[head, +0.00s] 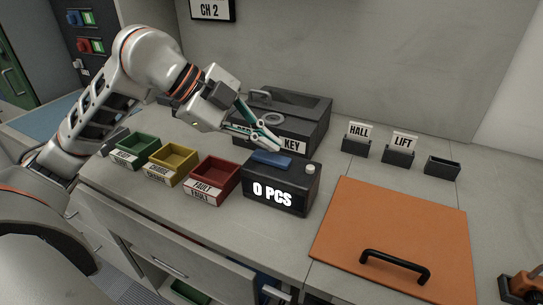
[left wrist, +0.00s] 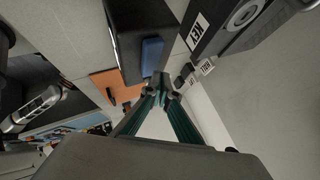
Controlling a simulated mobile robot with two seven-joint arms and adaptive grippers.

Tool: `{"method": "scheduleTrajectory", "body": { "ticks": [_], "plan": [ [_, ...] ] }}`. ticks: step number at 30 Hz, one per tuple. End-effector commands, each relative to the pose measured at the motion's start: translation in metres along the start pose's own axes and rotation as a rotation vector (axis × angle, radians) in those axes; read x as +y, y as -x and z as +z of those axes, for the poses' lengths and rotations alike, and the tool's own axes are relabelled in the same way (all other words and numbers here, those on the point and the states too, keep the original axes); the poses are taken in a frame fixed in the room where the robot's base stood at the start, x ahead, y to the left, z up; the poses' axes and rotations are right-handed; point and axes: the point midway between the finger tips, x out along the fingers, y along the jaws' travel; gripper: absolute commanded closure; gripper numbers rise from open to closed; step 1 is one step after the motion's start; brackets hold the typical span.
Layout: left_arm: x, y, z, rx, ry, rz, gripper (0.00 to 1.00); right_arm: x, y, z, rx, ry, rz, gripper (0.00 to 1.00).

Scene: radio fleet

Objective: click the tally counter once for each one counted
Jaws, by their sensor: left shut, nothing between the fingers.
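The tally counter (head: 296,203) is a dark box on the worktop, its front reading "0 PCS". A blue button (head: 271,158) and a small white knob (head: 310,168) sit on its top. In the left wrist view the counter (left wrist: 128,40) and its blue button (left wrist: 151,56) lie just beyond the fingertips. My left gripper (head: 276,146) is shut and empty, its tips close above and behind the blue button; I cannot tell a gap from contact. It also shows in the left wrist view (left wrist: 161,86). My right gripper is not clearly seen.
Green (head: 136,148), yellow (head: 173,162) and red (head: 214,180) labelled trays stand left of the counter. A dark KEY box (head: 315,125) stands behind it. HALL (head: 355,146) and LIFT (head: 398,155) holders and an empty holder (head: 442,166) stand right.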

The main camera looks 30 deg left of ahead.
Motion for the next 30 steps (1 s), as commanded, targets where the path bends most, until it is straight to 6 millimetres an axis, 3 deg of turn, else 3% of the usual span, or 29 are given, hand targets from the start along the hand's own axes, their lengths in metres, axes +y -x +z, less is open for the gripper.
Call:
{"method": "scheduleTrajectory", "body": {
  "ticks": [14,30],
  "plan": [
    [0.0,0.0,0.0,0.0,0.0,0.001,1.0,-0.009,0.005,0.011,-0.02,-0.005,-0.014,0.6],
    [0.0,-0.001,0.001,0.0,0.0,0.001,1.0,-0.003,0.001,0.004,-0.006,-0.002,-0.006,0.6]
  ]
}}
